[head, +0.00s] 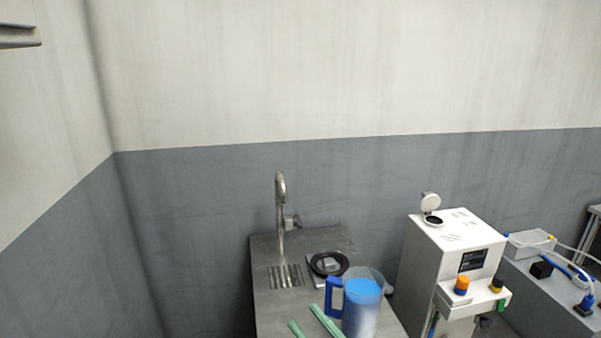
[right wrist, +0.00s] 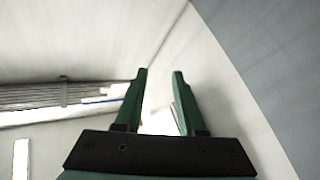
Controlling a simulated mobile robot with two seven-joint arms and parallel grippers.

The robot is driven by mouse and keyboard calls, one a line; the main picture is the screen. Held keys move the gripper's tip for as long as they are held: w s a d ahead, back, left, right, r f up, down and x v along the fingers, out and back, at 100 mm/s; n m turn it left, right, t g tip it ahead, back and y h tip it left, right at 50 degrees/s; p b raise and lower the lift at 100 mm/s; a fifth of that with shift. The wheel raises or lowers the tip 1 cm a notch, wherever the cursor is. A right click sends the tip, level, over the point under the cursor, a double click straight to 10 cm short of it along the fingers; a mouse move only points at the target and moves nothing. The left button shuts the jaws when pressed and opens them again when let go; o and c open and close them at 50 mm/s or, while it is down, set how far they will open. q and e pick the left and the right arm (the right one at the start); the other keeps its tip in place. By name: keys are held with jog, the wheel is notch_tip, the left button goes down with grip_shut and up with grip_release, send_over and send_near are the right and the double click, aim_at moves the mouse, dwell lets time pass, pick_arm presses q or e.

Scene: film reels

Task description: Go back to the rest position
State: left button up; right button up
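My right gripper (head: 302,314) shows at the bottom of the head view as two green fingertips, set apart, in front of the steel counter. In the right wrist view its two green fingers (right wrist: 159,72) stand apart with nothing between them. The fingers point towards pale wall surfaces there. My left gripper is not in the head view. The rest of both arms is hidden below the head view.
A steel sink counter (head: 265,308) with a tap (head: 281,205) stands against the grey wall. A clear jug (head: 362,313) with a blue handle and a black ring (head: 329,264) are close to my right fingers. A white machine (head: 455,239) stands to the right.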

jog(key=s+d+f+m+h+p, duration=0.1)
jog(key=d+f+m+h, duration=0.6)
jog(key=f, duration=0.5)
jog(key=s+d+f+m+g+h, duration=0.2)
jog(key=s+d+f+g+h, duration=0.1)
jog(key=s+f, duration=0.5)
jog(key=s+d+f+m+g+h+p, duration=0.1)
jog(key=s+d+f+m+g+h, duration=0.1)
jog(key=s+f, duration=0.5)
notch_tip(320, 180, down, 3)
jog(key=d+g+h, duration=0.1)
jog(key=d+g, duration=0.1)
jog(key=d, duration=0.1)
jog(key=shift+s, duration=0.4)
